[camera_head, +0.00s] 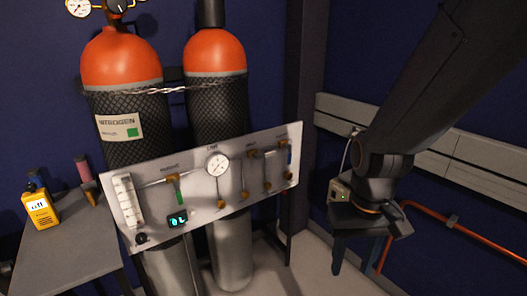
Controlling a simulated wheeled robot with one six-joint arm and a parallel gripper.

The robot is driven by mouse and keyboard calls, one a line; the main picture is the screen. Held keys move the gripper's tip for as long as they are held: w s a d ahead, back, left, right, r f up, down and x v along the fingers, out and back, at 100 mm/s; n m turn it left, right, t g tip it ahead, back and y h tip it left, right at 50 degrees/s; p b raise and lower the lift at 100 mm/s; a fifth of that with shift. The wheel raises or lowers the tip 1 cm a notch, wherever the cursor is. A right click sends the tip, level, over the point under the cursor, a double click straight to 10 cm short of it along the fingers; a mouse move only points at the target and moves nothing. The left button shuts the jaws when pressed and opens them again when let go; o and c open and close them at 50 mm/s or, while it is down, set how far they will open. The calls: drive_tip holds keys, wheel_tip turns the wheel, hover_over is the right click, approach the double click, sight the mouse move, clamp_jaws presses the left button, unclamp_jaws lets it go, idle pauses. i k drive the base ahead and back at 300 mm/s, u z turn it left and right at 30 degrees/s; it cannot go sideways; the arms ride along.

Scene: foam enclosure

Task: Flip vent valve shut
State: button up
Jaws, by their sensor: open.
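A pale valve panel (205,205) stands tilted in front of two gas cylinders. Its small labels are too blurred to read surely, so I cannot tell for certain which is the vent valve. A valve with a blue lever (289,158) sits at the panel's right end, the lever pointing roughly up and down. A valve with a green lever (179,192) sits left of the middle, its lever hanging down. My gripper (398,231) is at the right, well apart from the panel and its levers. It is open, seen small and dark, with nothing visible in it.
A round gauge (217,164) and a lit display (178,220) are on the panel. Orange-topped cylinders (122,60) stand behind it. A grey table (70,240) with a yellow meter (40,208) is at left. A dark stool (357,219) and orange pipe (450,228) are near my gripper.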

sight(258, 157)
drive_tip(key=u, duration=0.05)
drive_tip(key=k, duration=0.65)
drive_tip(key=u, duration=0.55)
drive_tip(key=i, duration=1.85)
drive_tip(key=z, duration=0.65)
